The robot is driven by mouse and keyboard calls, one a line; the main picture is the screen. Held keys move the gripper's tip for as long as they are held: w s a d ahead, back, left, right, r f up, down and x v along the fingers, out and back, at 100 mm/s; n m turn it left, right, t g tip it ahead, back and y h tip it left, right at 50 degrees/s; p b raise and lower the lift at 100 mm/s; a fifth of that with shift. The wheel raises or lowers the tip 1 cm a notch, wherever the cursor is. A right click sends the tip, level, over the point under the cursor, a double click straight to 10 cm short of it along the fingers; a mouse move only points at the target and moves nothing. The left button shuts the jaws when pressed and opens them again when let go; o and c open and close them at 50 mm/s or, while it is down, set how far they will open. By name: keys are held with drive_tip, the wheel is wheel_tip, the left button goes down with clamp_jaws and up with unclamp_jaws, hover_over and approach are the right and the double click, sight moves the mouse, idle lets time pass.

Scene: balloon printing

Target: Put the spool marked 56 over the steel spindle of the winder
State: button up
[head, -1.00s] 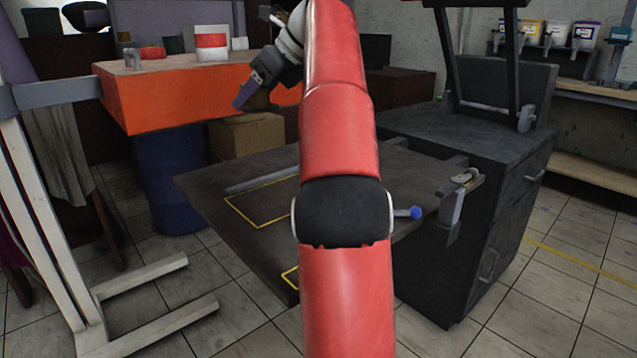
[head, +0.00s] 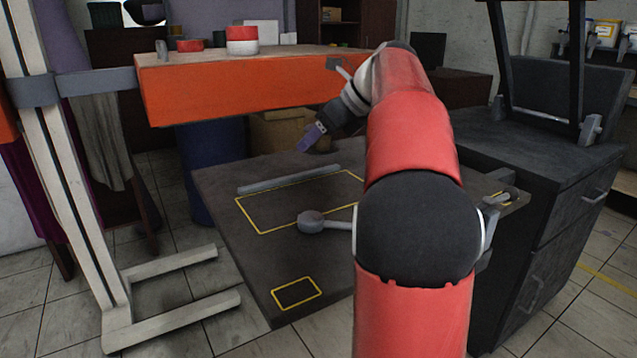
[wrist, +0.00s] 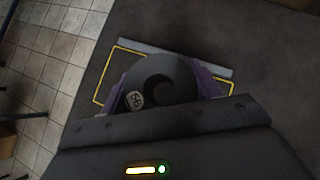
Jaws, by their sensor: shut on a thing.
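In the wrist view the dark round spool (wrist: 158,82), with a small pale label that seems to read 56, sits between the purple fingers of my gripper (wrist: 160,88). The gripper is shut on it, and the yellow-outlined area of the dark table shows beyond. In the head view my gripper (head: 312,138) hangs over the far side of the dark table, beside the orange bench's front. The spool cannot be made out there. I cannot clearly identify the winder or its steel spindle; a small grey upright piece (head: 162,48) stands at the orange bench's left end.
The dark table (head: 225,235) bears a grey bar (head: 288,179) and a round-headed rod (head: 312,222), partly behind my arm. The orange bench (head: 225,92) holds red and white tubs (head: 242,40). A white stand (head: 75,190) is at left, a dark cabinet (head: 545,200) at right.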

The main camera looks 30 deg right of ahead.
wheel_tip(320, 180, down, 10)
drive_tip(key=shift+r+b, duration=0.2)
drive_tip(key=shift+b, duration=0.75)
drive_tip(key=shift+f, duration=0.1)
drive_tip(key=o, duration=1.1)
drive_tip(key=shift+c, duration=0.2)
